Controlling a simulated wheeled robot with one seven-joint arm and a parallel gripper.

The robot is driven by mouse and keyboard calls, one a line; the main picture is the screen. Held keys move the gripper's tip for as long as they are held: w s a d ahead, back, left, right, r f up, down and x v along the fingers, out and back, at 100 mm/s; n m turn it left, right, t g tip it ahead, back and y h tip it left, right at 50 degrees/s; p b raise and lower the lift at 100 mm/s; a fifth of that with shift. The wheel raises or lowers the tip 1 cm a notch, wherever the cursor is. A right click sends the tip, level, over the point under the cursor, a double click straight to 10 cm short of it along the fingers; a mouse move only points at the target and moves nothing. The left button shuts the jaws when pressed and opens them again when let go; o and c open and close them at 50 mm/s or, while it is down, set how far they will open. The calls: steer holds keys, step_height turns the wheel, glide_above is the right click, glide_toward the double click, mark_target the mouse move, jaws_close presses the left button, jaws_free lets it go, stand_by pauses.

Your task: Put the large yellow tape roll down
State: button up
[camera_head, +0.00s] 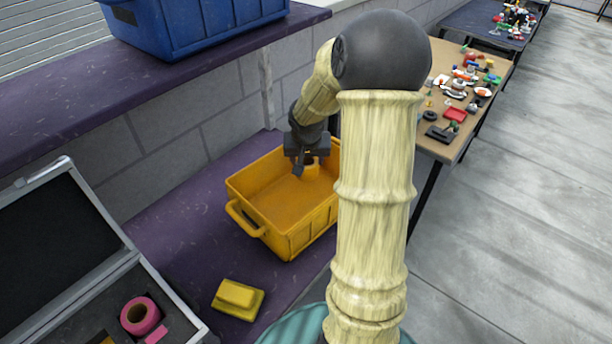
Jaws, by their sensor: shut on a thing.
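My gripper (304,168) is over the far part of the yellow crate (292,243), at the end of my arm. It is shut on the large yellow tape roll (312,171), which shows only in small part below and beside the fingers. The roll is at or inside the crate's far end. I cannot tell whether it touches the crate floor. The rest of the visible crate floor is bare. My arm hides the crate's right side.
The crate stands on a purple bench. A yellow block-like object (238,298) lies in front of it. An open case (165,285) with a pink tape roll (140,316) is at lower left. A blue crate (185,25) sits on the upper shelf (60,100). A cluttered table (440,150) stands right.

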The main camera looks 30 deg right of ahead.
steer(key=shift+f, duration=0.3)
steer(key=shift+f+b, duration=0.55)
steer(key=shift+f, duration=1.3)
steer(key=shift+f, duration=0.1)
steer(key=o, duration=1)
steer(key=shift+o, duration=0.2)
